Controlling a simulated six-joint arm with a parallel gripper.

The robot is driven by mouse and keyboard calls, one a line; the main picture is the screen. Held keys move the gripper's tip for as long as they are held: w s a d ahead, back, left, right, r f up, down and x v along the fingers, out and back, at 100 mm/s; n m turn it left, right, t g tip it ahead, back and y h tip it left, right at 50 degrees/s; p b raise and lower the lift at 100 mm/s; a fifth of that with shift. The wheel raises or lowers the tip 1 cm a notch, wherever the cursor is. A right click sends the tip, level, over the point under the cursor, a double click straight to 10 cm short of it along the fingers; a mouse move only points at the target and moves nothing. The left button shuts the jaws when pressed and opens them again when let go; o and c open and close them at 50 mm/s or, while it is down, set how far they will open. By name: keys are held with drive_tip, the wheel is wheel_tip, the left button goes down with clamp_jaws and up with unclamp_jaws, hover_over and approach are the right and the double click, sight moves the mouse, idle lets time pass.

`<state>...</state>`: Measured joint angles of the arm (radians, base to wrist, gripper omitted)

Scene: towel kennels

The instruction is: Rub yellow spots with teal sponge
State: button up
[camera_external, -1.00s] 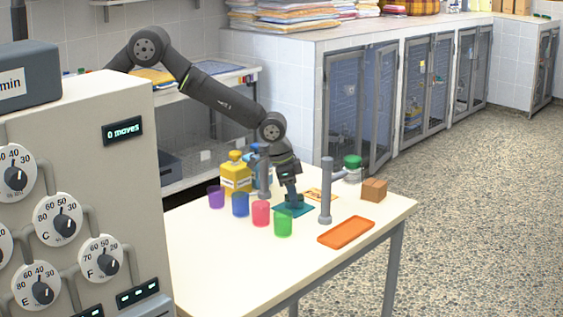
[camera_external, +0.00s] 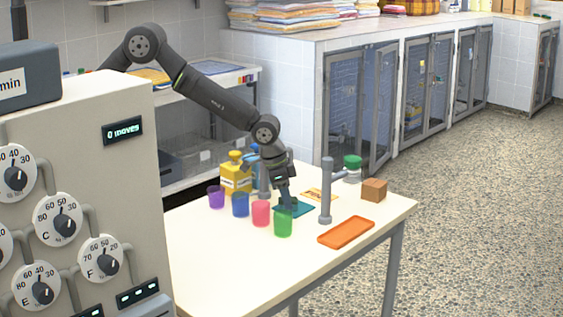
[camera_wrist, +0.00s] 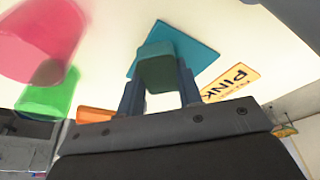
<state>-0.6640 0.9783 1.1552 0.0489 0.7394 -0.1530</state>
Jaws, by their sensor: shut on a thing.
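My gripper (camera_external: 288,200) is low over the table's middle, and its fingers (camera_wrist: 157,80) are shut on a dark teal block, the sponge (camera_wrist: 157,66). A flat teal mat (camera_external: 304,208) lies under and beside the sponge, and it also shows in the wrist view (camera_wrist: 194,47). I cannot tell whether the sponge touches the mat. In the outside view the sponge is mostly hidden by the fingers. I cannot make out any yellow spots in either view.
Purple (camera_external: 216,197), blue (camera_external: 240,204), pink (camera_external: 261,213) and green (camera_external: 283,223) cups stand left and in front of my gripper. A grey post (camera_external: 326,195), orange tray (camera_external: 346,232), brown block (camera_external: 373,190), yellow bottle (camera_external: 236,177) and a "PINK" card (camera_wrist: 232,83) are nearby. The table's front left is clear.

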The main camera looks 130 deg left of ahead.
drive_tip(key=shift+d, duration=0.55)
drive_tip(key=shift+d+r, duration=0.1)
drive_tip(key=shift+r, duration=3.95)
